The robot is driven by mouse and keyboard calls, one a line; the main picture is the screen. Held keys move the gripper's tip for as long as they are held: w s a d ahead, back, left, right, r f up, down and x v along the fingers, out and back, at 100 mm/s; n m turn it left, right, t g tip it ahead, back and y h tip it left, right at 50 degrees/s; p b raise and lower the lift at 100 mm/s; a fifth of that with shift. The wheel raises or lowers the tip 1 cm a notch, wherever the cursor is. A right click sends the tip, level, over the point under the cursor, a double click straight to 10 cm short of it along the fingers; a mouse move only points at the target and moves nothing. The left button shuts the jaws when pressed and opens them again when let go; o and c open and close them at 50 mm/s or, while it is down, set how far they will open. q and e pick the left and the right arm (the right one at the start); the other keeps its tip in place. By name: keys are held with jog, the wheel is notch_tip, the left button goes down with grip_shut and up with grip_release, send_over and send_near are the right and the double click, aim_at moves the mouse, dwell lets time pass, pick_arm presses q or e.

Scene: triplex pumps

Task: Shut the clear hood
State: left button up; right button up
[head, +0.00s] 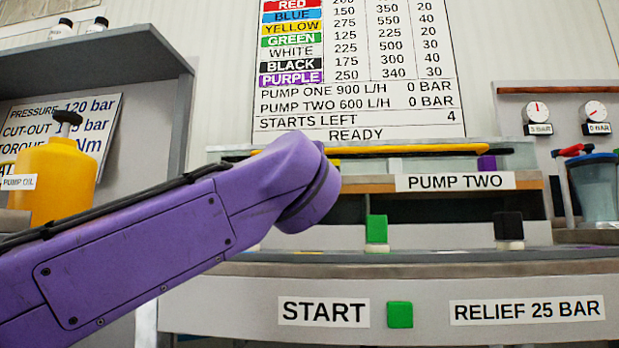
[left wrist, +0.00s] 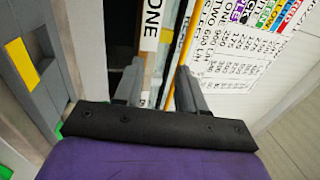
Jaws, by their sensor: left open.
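A long yellow bar (head: 420,149), perhaps the clear hood's handle, runs level above the PUMP TWO sign in the head view. In the left wrist view my left gripper (left wrist: 160,70) is open and empty. The yellow bar (left wrist: 184,55) shows between its two fingers, nearer the right one; I cannot tell if they touch. My right gripper is not in view.
The PUMP TWO sign (head: 455,182) is below the bar. A green block (head: 376,229) and a black block (head: 508,226) stand on the bench. A green START button (head: 400,315) is on the front panel. A yellow oil can (head: 60,175) stands left, a blue-topped cup (head: 595,187) right.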

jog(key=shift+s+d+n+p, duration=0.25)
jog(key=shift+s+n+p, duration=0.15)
pick_arm(q)
jog(key=v, duration=1)
jog(key=shift+s, duration=0.1)
